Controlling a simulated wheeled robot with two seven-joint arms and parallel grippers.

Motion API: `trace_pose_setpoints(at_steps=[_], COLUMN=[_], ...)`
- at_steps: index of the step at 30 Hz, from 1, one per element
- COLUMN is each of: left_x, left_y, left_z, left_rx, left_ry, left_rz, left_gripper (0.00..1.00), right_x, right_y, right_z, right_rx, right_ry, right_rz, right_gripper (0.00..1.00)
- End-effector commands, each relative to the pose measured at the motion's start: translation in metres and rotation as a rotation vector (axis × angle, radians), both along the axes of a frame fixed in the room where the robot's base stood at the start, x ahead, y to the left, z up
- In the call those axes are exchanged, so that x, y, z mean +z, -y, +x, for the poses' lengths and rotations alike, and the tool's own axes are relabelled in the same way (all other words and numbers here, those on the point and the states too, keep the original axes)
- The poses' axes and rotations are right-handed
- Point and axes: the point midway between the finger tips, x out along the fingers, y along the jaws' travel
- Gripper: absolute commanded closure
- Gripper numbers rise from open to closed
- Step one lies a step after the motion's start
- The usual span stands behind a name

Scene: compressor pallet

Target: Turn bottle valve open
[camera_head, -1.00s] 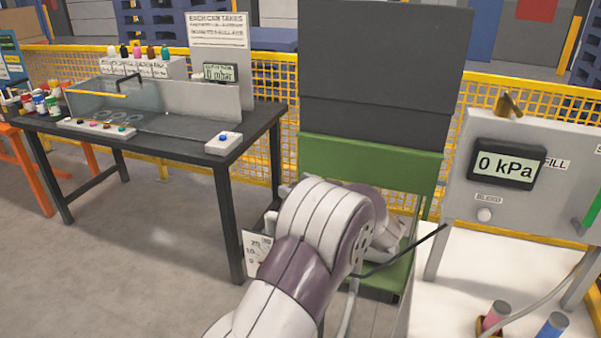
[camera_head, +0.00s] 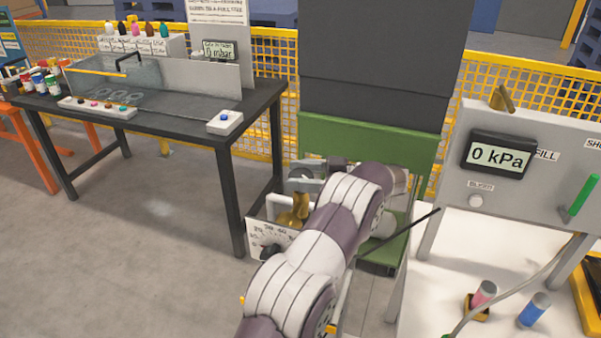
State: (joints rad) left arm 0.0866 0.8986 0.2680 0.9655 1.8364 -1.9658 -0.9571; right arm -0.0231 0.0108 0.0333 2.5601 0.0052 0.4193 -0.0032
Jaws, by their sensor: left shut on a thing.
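My left arm rises from the bottom centre, bends at the elbow and folds back behind itself. Its gripper (camera_head: 327,165) is small, partly hidden and up against a grey round part (camera_head: 304,172), which looks like the bottle valve, in front of the green panel. It is shut on that part, though the fingertips are hard to make out. A brass-coloured fitting (camera_head: 294,210) stands just below it, beside a white scale plate (camera_head: 268,237) with a dark knob. Much of the bottle area is hidden by my arm. My right gripper is not in view.
A dark workbench (camera_head: 180,125) stands at the left. Yellow mesh fencing runs behind. The left floor is clear.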

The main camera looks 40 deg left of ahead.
Motion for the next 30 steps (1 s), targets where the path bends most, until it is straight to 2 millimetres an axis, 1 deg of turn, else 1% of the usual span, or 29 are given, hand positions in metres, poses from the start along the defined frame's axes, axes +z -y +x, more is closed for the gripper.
trace_pose_setpoints(at_steps=[15,16,17,18,30], left_x=[0.0009,0.0009,0.0010,0.0009,0.0011], left_y=[0.0000,0.0000,0.0000,0.0000,-0.0029], left_z=[0.0002,0.0002,0.0002,0.0002,-0.0005], left_rx=[0.018,0.018,0.018,0.018,0.018], left_ry=[0.002,0.002,0.002,0.001,0.001], left_rz=[0.002,0.002,0.002,0.002,0.001], left_gripper=[0.68,0.34,0.25,0.17,0.17], right_x=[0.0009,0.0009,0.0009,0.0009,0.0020], right_y=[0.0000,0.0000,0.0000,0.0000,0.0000], right_z=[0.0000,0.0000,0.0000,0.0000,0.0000], right_rx=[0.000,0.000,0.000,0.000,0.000], right_ry=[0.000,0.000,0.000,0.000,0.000], right_rz=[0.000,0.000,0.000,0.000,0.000], right_gripper=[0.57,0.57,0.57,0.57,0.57])
